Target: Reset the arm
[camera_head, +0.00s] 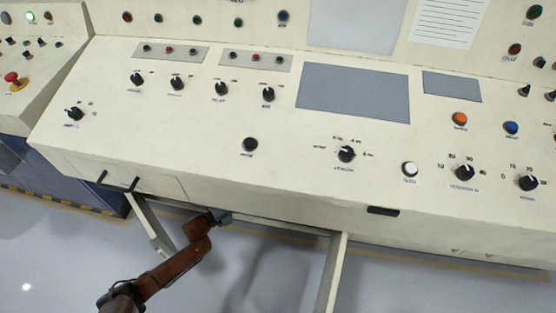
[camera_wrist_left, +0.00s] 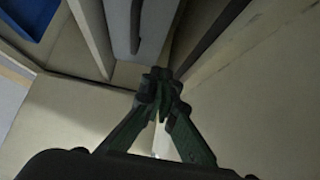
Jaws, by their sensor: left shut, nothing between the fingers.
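My left arm comes in from the lower left in the head view. Its left gripper (camera_head: 224,217) is below the front edge of the cream control console (camera_head: 300,194), close to the underside and partly in shade. In the left wrist view the left gripper (camera_wrist_left: 160,88) has its green fingers together with nothing between them. Pale panels and edges of the console's underside (camera_wrist_left: 245,95) surround it, and I cannot tell whether the fingers touch them. My right gripper is in neither view.
The console carries several black knobs, such as one near the front (camera_head: 346,154), plus an orange button (camera_head: 460,119) and a white button (camera_head: 410,168). A red emergency button (camera_head: 13,79) is at the far left. Cream legs (camera_head: 331,272) flank my arm. The grey floor (camera_head: 440,290) in front is clear.

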